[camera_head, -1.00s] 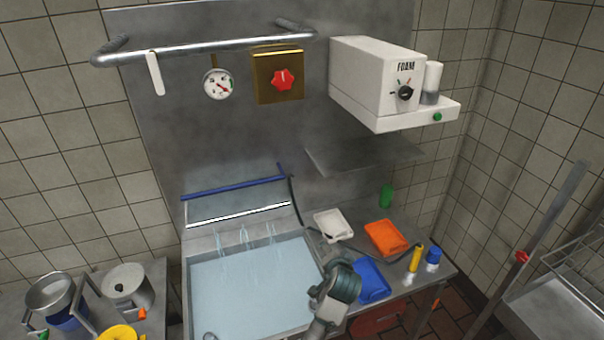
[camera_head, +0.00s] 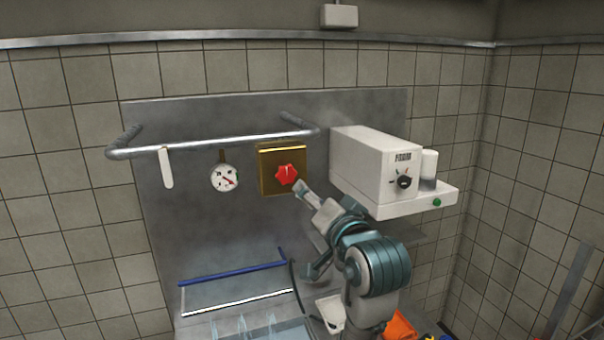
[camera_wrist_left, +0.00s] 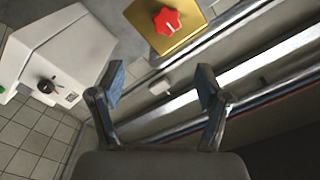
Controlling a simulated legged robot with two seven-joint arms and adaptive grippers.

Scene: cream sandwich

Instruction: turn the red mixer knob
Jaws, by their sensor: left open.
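The red mixer knob (camera_head: 288,175) sits on a square gold plate (camera_head: 268,158) on the steel back panel. In the left wrist view the red knob (camera_wrist_left: 168,20) shows at the top centre, beyond the fingertips. My left gripper (camera_head: 303,194) is just below and right of the knob in the head view, in front of the panel. In the left wrist view the left gripper (camera_wrist_left: 161,84) has its two blue-tipped fingers spread apart with nothing between them. Contact with the knob does not show. My right gripper is in neither view.
A white foam dispenser (camera_head: 370,165) with a black dial (camera_head: 404,182) stands out close right of the gripper. A round gauge (camera_head: 225,178) hangs left of the gold plate. A steel rail (camera_head: 215,145) runs across the panel. A water basin (camera_head: 250,328) lies below.

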